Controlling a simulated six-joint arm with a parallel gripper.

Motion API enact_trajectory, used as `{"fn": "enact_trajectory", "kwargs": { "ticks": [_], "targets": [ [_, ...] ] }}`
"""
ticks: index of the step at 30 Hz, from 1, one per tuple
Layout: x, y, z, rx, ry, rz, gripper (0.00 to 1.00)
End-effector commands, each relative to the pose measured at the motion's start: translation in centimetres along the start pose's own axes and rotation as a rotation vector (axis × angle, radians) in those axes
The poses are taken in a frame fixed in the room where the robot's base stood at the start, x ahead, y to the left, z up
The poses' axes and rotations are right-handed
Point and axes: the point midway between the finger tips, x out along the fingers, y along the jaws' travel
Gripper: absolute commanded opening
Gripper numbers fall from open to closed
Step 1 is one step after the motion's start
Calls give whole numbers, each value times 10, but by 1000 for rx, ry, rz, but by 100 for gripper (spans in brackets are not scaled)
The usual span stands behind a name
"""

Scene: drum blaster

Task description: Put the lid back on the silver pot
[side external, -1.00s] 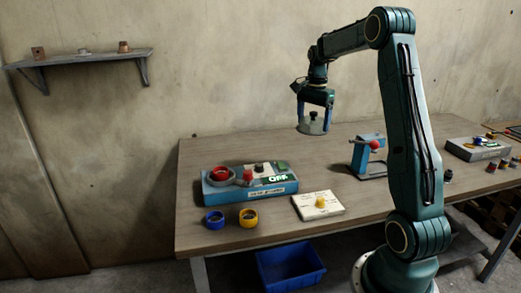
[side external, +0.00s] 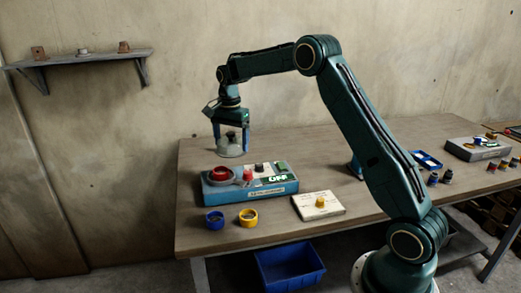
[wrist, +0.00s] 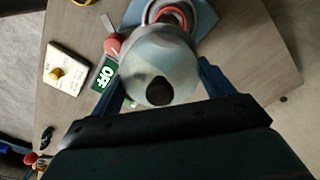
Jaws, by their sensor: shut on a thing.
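My gripper (side external: 231,142) is shut on a pale, see-through lid (side external: 230,151) with a black knob, holding it in the air above the back left part of the blue machine. In the wrist view the round lid (wrist: 160,62) sits between the blue fingers, its dark knob facing the camera. The silver pot (side external: 211,175), a round rim with red inside, stands on the machine's left end. The lid is above and apart from it in the side view. In the wrist view the lid hides part of the pot (wrist: 196,12).
The blue machine (side external: 250,189) carries a red knob (side external: 247,174), a black knob and a green OFF sign (wrist: 104,76). A white box with a yellow knob (side external: 320,202) stands at right. Blue (side external: 214,219) and yellow (side external: 248,217) rings lie in front.

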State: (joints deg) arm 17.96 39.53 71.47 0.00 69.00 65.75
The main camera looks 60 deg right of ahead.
Motion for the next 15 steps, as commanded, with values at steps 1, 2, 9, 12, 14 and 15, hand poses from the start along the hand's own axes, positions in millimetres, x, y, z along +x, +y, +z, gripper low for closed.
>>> {"fn": "enact_trajectory", "kwargs": {
  "ticks": [1, 2, 9, 12, 14, 15],
  "targets": [
    [3, -8, 10, -17, 0, 0, 55],
    [4, -11, 15, -23, 0, 0, 55],
    [8, -24, 34, -49, 0, 0, 55],
    [8, -25, 36, -51, 0, -1, 55],
    [8, -25, 35, -51, 0, -1, 55],
    [9, -25, 35, -51, 0, -1, 55]
  ]
}}
